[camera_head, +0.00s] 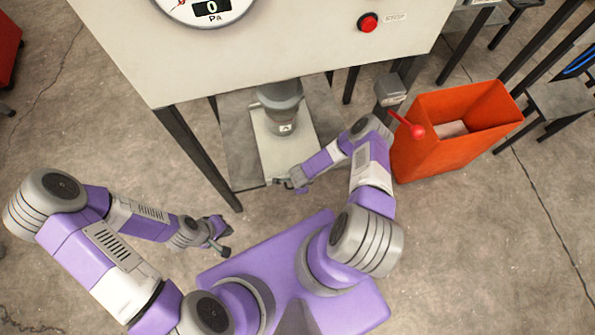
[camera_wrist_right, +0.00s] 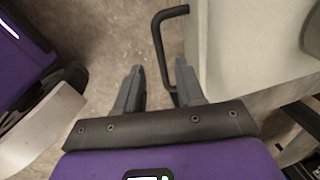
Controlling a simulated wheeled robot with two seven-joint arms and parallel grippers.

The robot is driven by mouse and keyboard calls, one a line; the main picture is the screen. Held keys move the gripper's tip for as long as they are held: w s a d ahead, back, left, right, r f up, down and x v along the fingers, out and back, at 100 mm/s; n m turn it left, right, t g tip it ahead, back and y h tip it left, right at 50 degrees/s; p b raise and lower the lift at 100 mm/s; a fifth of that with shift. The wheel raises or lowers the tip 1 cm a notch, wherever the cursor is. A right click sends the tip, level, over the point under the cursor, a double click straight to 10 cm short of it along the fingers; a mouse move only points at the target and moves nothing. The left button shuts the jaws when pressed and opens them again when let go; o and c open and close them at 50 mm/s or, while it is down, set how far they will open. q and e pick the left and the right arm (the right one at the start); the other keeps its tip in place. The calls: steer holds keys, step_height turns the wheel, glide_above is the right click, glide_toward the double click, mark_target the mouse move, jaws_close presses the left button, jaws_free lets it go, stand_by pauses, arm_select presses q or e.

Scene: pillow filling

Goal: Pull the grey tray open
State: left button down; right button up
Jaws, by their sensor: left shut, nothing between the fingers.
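The grey tray (camera_head: 274,160) sits low under the white machine, its front end showing below the machine's edge. A grey cylindrical nozzle (camera_head: 279,95) stands above it. In the right wrist view the tray's pale body (camera_wrist_right: 240,45) fills the upper right, with a black bar handle (camera_wrist_right: 157,38) on its side. My right gripper (camera_head: 283,182) is at the tray's front edge. In the wrist view its fingers (camera_wrist_right: 160,68) are apart, with part of the handle between them, nearer the right finger; contact is unclear. My left gripper (camera_head: 222,245) is shut and empty, away from the tray.
The white machine (camera_head: 250,55) has a gauge (camera_head: 210,8) and a red button (camera_head: 368,22). A dark leg (camera_head: 199,155) stands left of the tray. An orange bin (camera_head: 425,150) and a red-knobbed lever (camera_head: 415,131) are at right. Floor in front of the tray is partly clear.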

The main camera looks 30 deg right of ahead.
steer(key=f, duration=0.2)
steer(key=w+f+b, duration=0.1)
steer(key=f, duration=0.1)
steer(key=shift+d+f+b, duration=0.1)
steer(key=shift+f+b, duration=0.05)
steer(key=shift+b, duration=0.15)
jaws_close()
